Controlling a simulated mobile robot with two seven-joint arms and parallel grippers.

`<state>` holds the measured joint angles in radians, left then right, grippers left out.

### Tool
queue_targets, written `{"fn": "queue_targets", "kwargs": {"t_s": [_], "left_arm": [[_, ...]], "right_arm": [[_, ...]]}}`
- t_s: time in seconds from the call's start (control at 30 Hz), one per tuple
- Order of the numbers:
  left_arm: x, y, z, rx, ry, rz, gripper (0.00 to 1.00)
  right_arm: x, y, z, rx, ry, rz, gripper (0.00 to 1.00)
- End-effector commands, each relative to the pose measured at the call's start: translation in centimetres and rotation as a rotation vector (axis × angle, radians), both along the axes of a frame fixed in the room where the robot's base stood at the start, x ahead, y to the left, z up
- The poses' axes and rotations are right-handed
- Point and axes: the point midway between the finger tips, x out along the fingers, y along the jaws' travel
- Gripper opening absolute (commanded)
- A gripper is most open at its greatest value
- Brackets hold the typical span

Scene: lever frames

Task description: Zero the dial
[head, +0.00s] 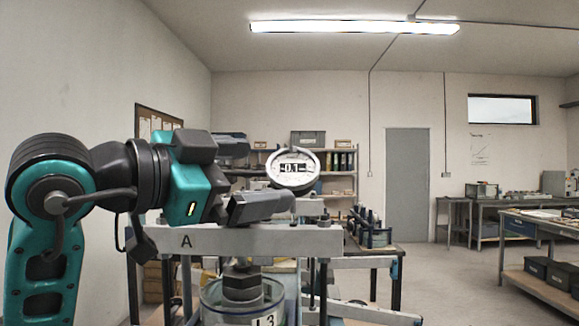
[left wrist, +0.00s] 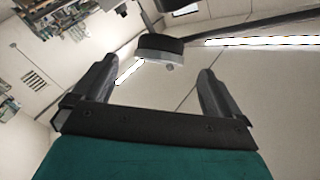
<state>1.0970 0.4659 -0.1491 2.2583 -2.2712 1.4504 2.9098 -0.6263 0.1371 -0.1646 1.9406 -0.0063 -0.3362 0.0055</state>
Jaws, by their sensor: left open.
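The round dial (head: 293,169) has a pale rim and a dark display that seems to read 0.1; any sign is hard to make out. It stands above a pale beam (head: 228,241) marked "A". My left gripper (head: 268,205) comes in from the left, just above the beam and in front of and below the dial. In the left wrist view its two fingers (left wrist: 157,88) are apart with nothing between them. A dark round-edged body with a grey underside (left wrist: 160,50) shows beyond the fingertips; I cannot tell whether it is the dial. My right gripper is out of view.
A dark weight (head: 242,283) hangs under the beam, inside or in front of a clear jar (head: 215,298). Several dark upright pieces (head: 371,228) stand on a bench behind. Another workbench (head: 545,225) is at the right. The floor between is clear.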

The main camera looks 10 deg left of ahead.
Motion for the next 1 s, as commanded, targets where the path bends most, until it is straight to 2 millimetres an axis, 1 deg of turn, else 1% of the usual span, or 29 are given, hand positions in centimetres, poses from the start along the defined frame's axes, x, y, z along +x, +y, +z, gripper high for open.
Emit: {"fn": "queue_targets", "kwargs": {"t_s": [0.03,0.1,0.3,0.5,0.73,0.77,1.0], "left_arm": [[0.9,-0.7,0.1,-0.001,0.004,-0.002,1.0],[2.1,-1.4,0.1,-0.001,0.004,-0.001,1.0],[4.5,-3.0,0.1,-0.001,0.001,-0.001,1.0],[5.4,-3.6,0.0,0.0,-0.001,-0.001,1.0],[5.4,-3.6,0.0,0.0,-0.002,0.0,1.0],[5.4,-3.6,0.0,0.0,-0.002,0.0,0.99],[5.4,-3.6,0.0,0.0,-0.001,-0.001,0.76]], "right_arm": [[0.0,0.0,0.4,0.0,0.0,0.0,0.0],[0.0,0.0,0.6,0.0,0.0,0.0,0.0],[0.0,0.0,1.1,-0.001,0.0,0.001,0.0],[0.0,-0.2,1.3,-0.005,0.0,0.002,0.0],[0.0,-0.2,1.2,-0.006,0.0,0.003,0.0],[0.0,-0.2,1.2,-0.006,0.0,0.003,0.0],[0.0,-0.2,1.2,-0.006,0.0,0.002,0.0]]}}
